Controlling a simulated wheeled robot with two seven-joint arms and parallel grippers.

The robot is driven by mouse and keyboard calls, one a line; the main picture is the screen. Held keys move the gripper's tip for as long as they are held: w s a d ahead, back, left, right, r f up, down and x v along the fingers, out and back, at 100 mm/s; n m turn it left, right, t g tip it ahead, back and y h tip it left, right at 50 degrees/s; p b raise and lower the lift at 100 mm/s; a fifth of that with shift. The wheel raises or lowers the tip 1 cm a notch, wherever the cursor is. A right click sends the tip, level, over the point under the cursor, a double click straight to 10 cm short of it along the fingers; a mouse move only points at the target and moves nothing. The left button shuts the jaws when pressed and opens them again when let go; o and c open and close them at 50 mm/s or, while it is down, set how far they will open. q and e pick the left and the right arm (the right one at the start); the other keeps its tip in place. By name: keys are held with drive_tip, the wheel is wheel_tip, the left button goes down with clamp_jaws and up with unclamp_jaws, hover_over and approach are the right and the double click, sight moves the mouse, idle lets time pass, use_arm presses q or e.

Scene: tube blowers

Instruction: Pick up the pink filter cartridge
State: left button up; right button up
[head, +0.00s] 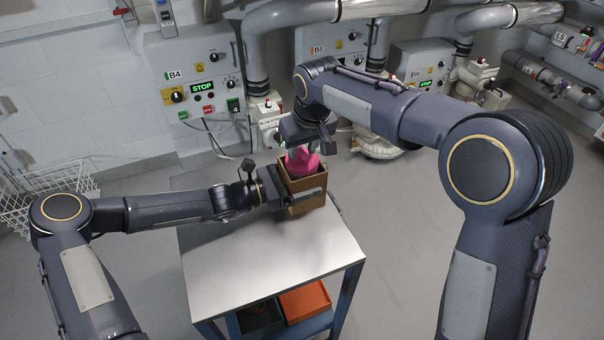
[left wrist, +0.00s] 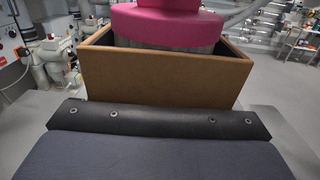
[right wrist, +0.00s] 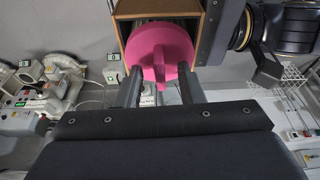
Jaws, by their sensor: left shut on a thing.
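The pink filter cartridge (head: 302,161) stands in an open-topped brown box (head: 309,206) at the far side of the table. Its pink top rises above the rim, and its grey lower part shows inside the box in the left wrist view (left wrist: 178,33). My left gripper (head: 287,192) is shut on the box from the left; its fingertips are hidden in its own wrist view. My right gripper (right wrist: 160,90) is above the cartridge, its fingers apart on either side of the pink top's narrow grip (right wrist: 160,78). A gap shows on each side of the grip.
The metal table (head: 255,255) is bare in front of the box. An orange tray (head: 306,300) lies on its lower shelf. Wall control boxes, such as B4 (head: 195,75), and grey pipes (head: 255,75) stand behind. A white wire basket (head: 45,200) is at left.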

clamp_jaws()
drive_tip(key=shift+r, duration=0.15)
idle(0.4)
wheel_tip(320, 180, up, 18)
idle(0.4)
use_arm(q)
drive_tip(key=o, duration=1)
drive_tip(key=shift+c, duration=0.2)
